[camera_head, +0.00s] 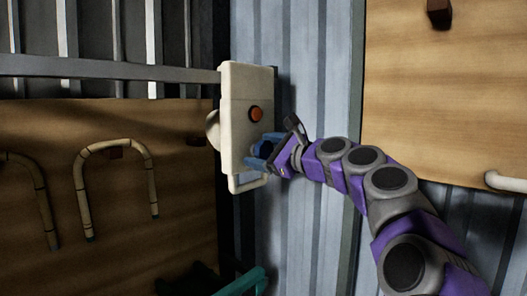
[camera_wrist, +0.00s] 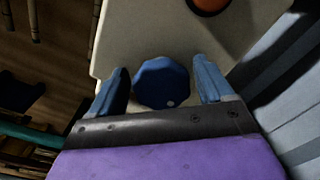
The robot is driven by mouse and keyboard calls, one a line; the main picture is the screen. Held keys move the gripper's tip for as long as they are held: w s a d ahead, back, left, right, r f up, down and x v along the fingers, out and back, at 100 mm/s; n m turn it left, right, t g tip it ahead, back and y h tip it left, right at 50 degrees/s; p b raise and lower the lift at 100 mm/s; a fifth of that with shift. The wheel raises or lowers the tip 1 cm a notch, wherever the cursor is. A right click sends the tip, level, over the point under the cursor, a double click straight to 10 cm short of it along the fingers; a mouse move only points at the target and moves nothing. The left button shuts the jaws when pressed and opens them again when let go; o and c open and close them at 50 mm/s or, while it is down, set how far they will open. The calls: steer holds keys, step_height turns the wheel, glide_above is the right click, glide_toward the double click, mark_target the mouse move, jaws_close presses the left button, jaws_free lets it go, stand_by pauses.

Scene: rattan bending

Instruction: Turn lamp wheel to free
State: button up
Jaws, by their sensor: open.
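The lamp wheel (camera_wrist: 162,80) is a dark blue faceted knob with a small pale dot near its lower edge, on the face of a cream wall box (camera_head: 236,110). My gripper (camera_wrist: 166,84) is open, with one blue finger on each side of the wheel in the wrist view. Narrow gaps show between the fingers and the wheel. In the head view my gripper (camera_head: 262,150) is at the lower right part of the box and largely hides the wheel.
An orange-red button (camera_head: 255,114) sits on the box above the wheel; it also shows in the wrist view (camera_wrist: 209,4). Bent rattan canes (camera_head: 115,146) hang on a wooden board at left. A metal bar (camera_head: 110,69) reaches the box from the left. A teal part (camera_head: 245,282) is below.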

steer(key=c, duration=1)
